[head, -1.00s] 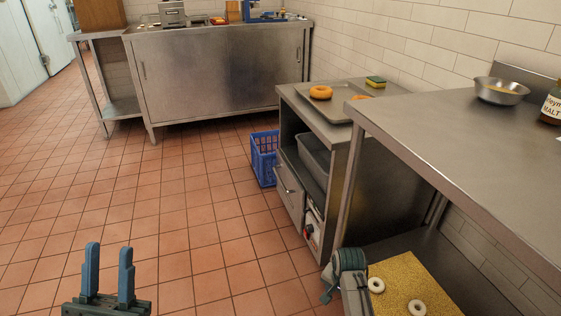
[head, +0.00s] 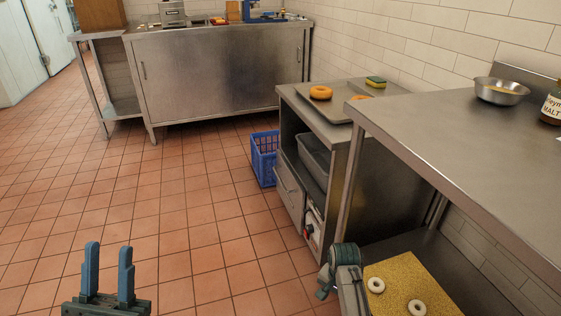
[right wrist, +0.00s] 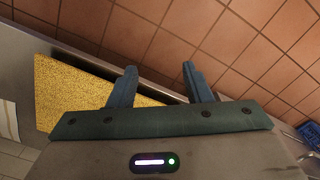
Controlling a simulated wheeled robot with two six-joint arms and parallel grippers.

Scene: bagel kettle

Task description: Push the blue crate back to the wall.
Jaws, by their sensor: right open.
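The blue crate (head: 264,160) stands on the tiled floor in the head view, at the left side of the low cabinet with the tray. Part of it is hidden behind that cabinet. A bit of blue at the right edge of the right wrist view (right wrist: 311,133) looks like the crate. My left gripper (head: 108,264) is open and empty over the floor at lower left, well apart from the crate. My right gripper (right wrist: 158,80) is open and empty near the right-hand table's lower shelf, also apart from the crate. Its fingertips are hard to make out in the head view.
A gold board (head: 399,281) with two pale rings lies on the lower shelf beside my right arm. The low cabinet (head: 291,190) stands between that table and the crate. A steel cupboard (head: 225,72) stands behind. The floor (head: 190,205) at left is clear.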

